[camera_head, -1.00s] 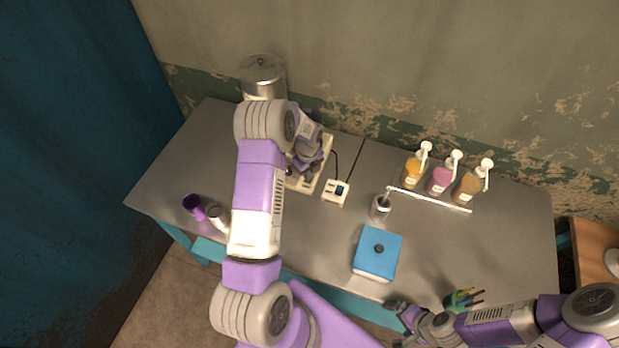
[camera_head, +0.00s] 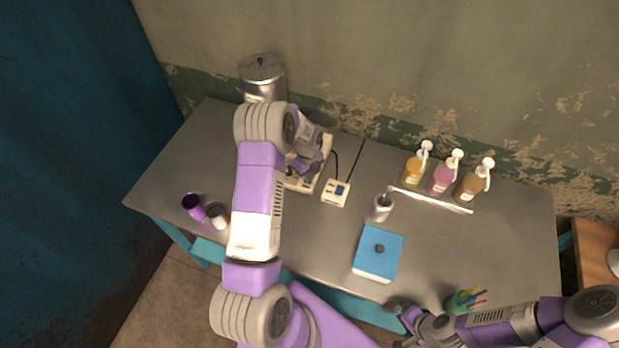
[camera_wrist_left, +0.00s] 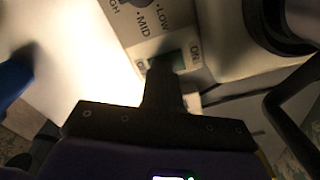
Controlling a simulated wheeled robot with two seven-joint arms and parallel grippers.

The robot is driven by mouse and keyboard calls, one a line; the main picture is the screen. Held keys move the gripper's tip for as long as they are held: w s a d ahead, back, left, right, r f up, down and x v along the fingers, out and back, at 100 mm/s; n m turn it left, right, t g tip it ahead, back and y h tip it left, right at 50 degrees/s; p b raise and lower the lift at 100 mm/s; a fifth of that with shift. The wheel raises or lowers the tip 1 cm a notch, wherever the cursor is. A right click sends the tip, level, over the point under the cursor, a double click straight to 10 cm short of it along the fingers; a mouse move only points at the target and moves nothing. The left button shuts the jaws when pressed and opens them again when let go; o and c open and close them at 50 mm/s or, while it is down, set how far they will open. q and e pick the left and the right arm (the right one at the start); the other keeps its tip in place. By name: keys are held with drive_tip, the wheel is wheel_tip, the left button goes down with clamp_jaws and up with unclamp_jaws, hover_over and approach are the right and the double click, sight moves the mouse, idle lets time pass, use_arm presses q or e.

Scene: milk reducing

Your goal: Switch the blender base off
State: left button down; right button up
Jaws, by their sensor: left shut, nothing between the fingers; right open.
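The cream blender base (camera_head: 319,180) stands on the table in the head view, mostly hidden behind my left arm. In the left wrist view its front panel (camera_wrist_left: 142,47) shows the speed marks MID and LOW, with a switch (camera_wrist_left: 180,63) by an ON label below them. My left gripper (camera_wrist_left: 166,68) is shut and empty, its fingertips over the switch and covering much of it. I cannot tell the switch's position or whether the fingers touch it. My right gripper (camera_head: 397,322) is open near the table's front edge, far from the base.
A metal canister (camera_head: 262,78) stands behind. A purple cup (camera_head: 193,207), blue-topped box (camera_head: 380,250), small cup (camera_head: 382,208), pump bottles (camera_head: 443,177) and pen holder (camera_head: 460,301) stand around.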

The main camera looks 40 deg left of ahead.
use_arm(q)
drive_tip(key=shift+s+f, duration=0.1)
drive_tip(key=shift+r+p, duration=0.6)
drive_tip(key=shift+r, duration=0.2)
drive_tip(key=shift+r+p, duration=1.45)
drive_tip(key=shift+r, duration=1.2)
